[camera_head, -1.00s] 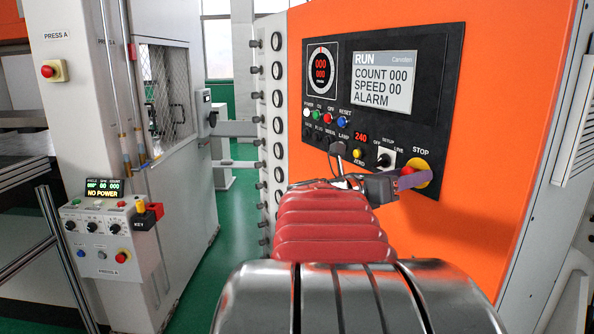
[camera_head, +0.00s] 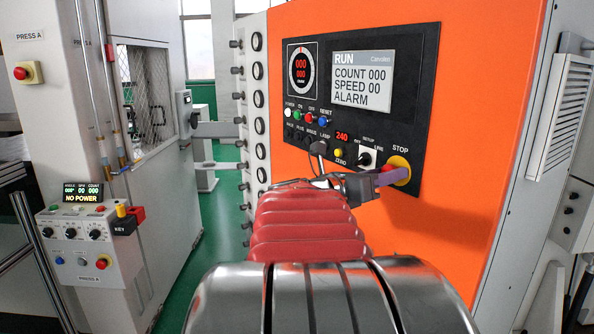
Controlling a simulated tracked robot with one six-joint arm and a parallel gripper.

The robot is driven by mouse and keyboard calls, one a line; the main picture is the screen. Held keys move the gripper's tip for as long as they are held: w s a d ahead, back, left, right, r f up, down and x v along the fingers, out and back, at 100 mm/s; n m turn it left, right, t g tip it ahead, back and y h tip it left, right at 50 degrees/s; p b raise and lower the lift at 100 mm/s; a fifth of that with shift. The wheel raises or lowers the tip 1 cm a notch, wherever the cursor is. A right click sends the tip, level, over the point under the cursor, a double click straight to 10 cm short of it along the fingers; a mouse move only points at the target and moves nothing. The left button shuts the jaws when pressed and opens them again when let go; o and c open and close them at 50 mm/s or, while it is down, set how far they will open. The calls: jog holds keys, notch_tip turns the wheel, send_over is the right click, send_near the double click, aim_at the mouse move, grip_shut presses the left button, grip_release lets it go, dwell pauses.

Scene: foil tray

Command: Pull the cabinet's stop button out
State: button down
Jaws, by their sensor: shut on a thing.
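The orange cabinet (camera_head: 470,130) carries a black control panel at its upper left. The stop button (camera_head: 387,168) sits at the panel's lower right under the label STOP, on a round yellow collar (camera_head: 403,165). Only a little of its red shows; purple-grey fingers hide the rest. My gripper (camera_head: 388,178) reaches in from the left and is shut on the stop button. Whether the button is in or out cannot be told. My red-sleeved arm rises from the bottom middle.
On the panel are a screen (camera_head: 377,78) reading RUN, a dial, coloured buttons and a selector switch (camera_head: 366,158) just left of my gripper. Press A (camera_head: 88,235), with its own red buttons, stands at the left. Green floor is open between the machines.

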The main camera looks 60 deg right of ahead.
jog(key=shift+w+a, duration=0.1)
jog(key=shift+w+a+f, duration=0.1)
jog(key=shift+w+a, duration=0.2)
jog(key=shift+a, duration=0.2)
jog(key=c, duration=1.2)
grip_release()
jog(key=shift+a, duration=0.15)
jog(key=v, duration=1.3)
jog(key=shift+w+a, duration=0.25)
